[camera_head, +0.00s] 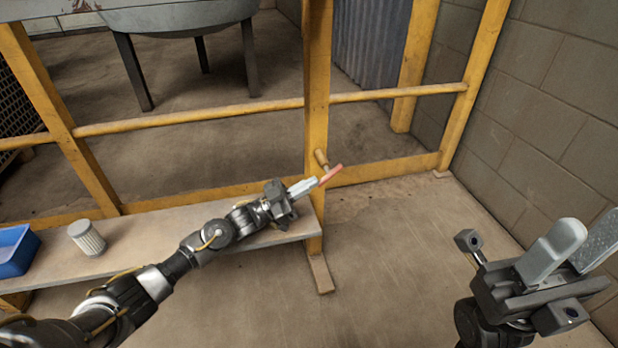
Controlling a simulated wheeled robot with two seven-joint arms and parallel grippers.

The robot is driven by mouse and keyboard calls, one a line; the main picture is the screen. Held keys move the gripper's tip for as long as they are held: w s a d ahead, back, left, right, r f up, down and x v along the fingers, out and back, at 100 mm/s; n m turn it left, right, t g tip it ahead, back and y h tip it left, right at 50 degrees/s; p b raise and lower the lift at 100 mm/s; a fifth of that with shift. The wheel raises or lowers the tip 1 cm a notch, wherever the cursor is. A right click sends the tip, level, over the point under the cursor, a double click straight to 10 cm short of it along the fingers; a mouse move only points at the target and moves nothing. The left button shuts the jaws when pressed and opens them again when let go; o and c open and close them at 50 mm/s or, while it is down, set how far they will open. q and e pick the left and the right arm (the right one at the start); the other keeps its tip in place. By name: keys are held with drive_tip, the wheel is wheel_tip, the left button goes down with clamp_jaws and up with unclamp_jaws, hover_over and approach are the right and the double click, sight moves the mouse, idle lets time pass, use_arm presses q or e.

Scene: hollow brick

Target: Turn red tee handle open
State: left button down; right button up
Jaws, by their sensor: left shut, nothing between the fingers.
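The red tee handle (332,174) shows as a short slanted red bar beside the yellow post, low down. A tan stem (321,158) sits just behind it at the post. My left gripper (312,184) reaches in from the left with its fingers shut and empty. Its tips are at the handle's lower left end and overlap it in the view; I cannot tell whether they touch. My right gripper (592,230) is at the lower right, far from the handle, with its fingers apart and nothing between them.
The yellow post (317,90) and rails stand around the handle. A low shelf (140,246) under my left arm holds a ribbed white cylinder (87,238) and a blue bin (16,251). A block wall (560,110) bounds the right. Floor between my arms is clear.

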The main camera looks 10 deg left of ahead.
use_arm(q)
drive_tip(key=shift+w+d+f, duration=0.1)
drive_tip(key=shift+d+f, duration=0.15)
drive_tip(key=shift+f, duration=0.2)
idle(0.3)
